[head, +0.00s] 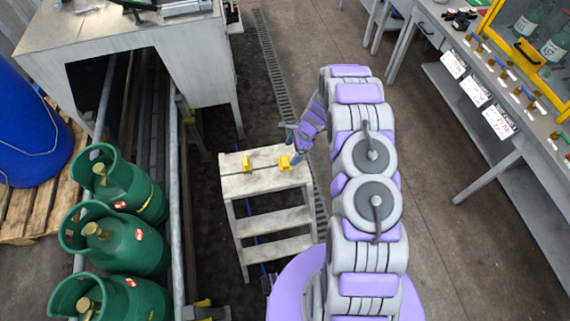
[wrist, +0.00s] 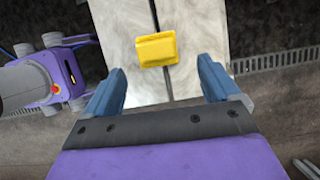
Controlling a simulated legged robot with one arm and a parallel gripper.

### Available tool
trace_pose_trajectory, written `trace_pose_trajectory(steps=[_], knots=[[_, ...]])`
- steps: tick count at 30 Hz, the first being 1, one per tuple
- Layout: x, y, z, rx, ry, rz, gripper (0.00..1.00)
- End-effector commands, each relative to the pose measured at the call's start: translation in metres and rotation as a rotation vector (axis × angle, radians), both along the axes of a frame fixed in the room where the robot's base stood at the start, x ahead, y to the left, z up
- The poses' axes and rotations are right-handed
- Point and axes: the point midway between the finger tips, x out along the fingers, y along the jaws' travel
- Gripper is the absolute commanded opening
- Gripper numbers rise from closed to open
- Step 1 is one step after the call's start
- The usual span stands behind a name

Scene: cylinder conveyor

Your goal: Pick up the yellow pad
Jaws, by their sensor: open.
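A yellow pad (head: 285,163) sits at the right end of the small grey stepped stand's (head: 265,186) top. A second yellow piece (head: 246,163) is on the same top, further left. My gripper (head: 294,146) is at the stand's right side, close to the right yellow pad. In the wrist view, one yellow pad (wrist: 156,50) lies across the seam of the pale top, beyond my blue fingertips and roughly centred between them. My gripper (wrist: 162,75) is open and empty there. I cannot tell its height above the top.
Several green gas cylinders (head: 120,190) stand on the conveyor at the left, with a blue barrel (head: 30,130) beyond them. A grey conveyor housing (head: 120,35) is behind. A workbench (head: 500,75) with tools runs along the right. Floor is clear between stand and bench, apart from my arm.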

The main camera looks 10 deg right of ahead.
Motion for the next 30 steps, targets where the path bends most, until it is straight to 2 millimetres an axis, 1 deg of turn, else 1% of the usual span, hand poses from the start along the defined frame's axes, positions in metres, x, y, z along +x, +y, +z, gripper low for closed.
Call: trace_pose_trajectory(steps=[5,7,12,15,18,23,30], knots=[[-0.001,0.004,-0.007,0.0,0.001,0.002,0.89],[-0.002,0.007,-0.013,0.0,0.002,0.002,0.89],[-0.005,0.018,-0.037,0.0,0.005,0.001,0.89],[-0.003,0.023,-0.047,-0.001,0.002,0.001,0.89],[-0.002,0.025,-0.051,-0.001,-0.001,0.001,0.89],[-0.003,0.025,-0.049,-0.001,0.0,0.001,0.89],[-0.003,0.025,-0.049,0.0,0.0,0.0,0.67]])
